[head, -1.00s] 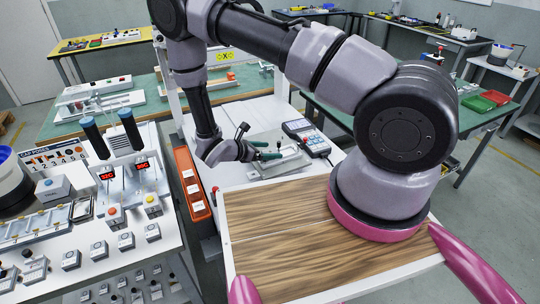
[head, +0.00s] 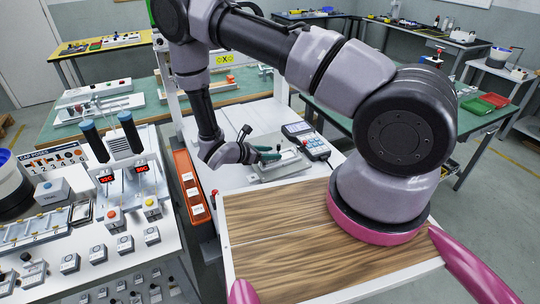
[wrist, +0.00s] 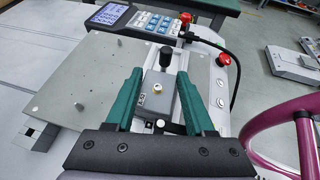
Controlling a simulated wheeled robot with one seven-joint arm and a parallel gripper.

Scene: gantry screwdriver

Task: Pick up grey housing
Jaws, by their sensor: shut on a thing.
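In the head view my gripper (head: 268,154) is over the grey fixture plate (head: 282,168) on the white bench, and the housing is largely hidden by the fingers there. Beyond the housing in the wrist view stands a black-topped post (wrist: 165,56). I cannot tell whether the housing is clear of the plate.
A keypad controller (wrist: 140,20) with a screen lies at the plate's far edge. Red buttons (wrist: 223,59) and a black cable are on the right. An orange rack (head: 190,186) stands left of the bench. A wood-topped surface (head: 280,245) is in front.

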